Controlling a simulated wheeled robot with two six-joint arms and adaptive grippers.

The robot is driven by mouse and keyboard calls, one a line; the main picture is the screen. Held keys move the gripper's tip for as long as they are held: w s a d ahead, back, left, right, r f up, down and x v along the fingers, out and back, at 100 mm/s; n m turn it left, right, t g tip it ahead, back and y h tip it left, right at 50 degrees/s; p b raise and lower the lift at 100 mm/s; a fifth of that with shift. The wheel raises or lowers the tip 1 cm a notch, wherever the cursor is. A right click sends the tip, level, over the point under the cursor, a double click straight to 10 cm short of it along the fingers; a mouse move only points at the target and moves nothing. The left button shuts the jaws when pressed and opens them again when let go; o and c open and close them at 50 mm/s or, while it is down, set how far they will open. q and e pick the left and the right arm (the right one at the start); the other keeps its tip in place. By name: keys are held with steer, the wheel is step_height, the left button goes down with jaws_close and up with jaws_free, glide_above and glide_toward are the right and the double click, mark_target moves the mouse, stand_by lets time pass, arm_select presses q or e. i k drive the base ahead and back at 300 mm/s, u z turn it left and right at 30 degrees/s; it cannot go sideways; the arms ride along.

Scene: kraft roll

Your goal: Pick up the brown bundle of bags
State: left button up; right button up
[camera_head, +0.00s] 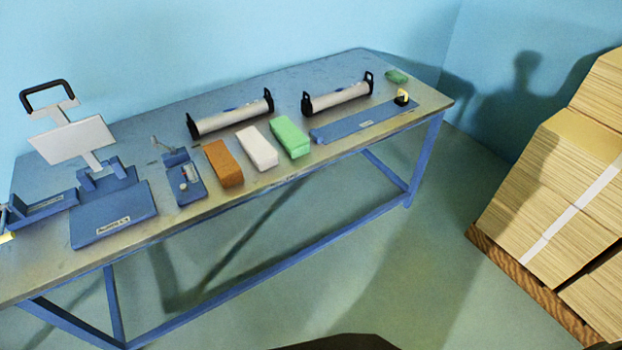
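The brown bundle of bags (223,163) is an orange-brown block lying near the front edge of the metal-topped table. The white bundle (257,148) lies just to its right, a small gap apart, and the green bundle (290,138) lies to the right of the white one. Neither of my grippers shows in the head view.
The blue-framed table (350,72) also holds a scale (113,214), a blue device (184,178), two roller holders (230,115) (338,95) and a blue strip (365,121). A pallet of stacked cardboard (560,190) stands at right. The floor (400,250) before the table is clear.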

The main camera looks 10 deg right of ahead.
mark_target(228, 172)
steer(key=k, duration=0.35)
steer(key=z, duration=1.55)
steer(key=i, duration=1.25)
steer(key=u, duration=0.4)
steer(key=i, duration=0.85)
steer(key=u, duration=0.75)
